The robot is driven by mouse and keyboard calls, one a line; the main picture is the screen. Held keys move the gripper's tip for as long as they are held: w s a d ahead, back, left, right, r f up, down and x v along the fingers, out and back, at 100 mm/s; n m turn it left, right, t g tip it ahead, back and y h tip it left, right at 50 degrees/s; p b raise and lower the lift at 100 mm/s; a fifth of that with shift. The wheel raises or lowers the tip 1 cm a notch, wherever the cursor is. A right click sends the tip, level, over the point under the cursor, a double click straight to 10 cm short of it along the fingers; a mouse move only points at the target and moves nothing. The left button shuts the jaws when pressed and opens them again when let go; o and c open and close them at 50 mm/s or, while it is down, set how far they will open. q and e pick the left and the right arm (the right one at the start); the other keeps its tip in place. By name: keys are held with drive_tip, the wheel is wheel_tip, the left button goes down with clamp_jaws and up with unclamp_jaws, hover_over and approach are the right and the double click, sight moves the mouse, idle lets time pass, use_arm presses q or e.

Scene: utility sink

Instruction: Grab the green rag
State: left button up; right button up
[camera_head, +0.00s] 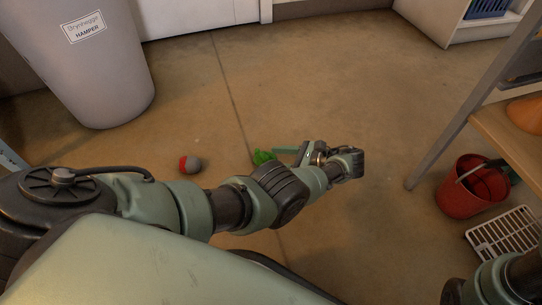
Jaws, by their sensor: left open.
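The green rag (263,157) is a small bright green crumpled thing on the concrete floor near the middle of the head view. My left forearm crosses in front and partly hides its near side. My left gripper (284,151) is open, with a pale green finger pointing left just beyond and right of the rag. The other finger is hard to make out. I cannot tell whether the gripper touches the rag. Only part of my right arm shows at the bottom right corner, and its gripper is out of view.
A red and grey ball (190,164) lies on the floor left of the rag. A grey hamper (85,65) stands at the upper left. At right are a red bucket (470,192), a white rack (505,232) and a wooden shelf (510,125). The floor beyond the rag is clear.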

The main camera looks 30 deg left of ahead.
sight(260, 158)
use_arm(q)
drive_tip(key=shift+s+a+f, duration=0.1)
drive_tip(key=shift+a+f, duration=0.2)
drive_tip(key=shift+a, duration=0.25)
drive_tip(key=b+x, duration=0.1)
drive_tip(key=x, duration=0.5)
drive_tip(key=shift+a+r+b, duration=0.1)
drive_tip(key=shift+a+b, duration=0.25)
drive_tip(key=shift+a, duration=0.05)
clamp_jaws()
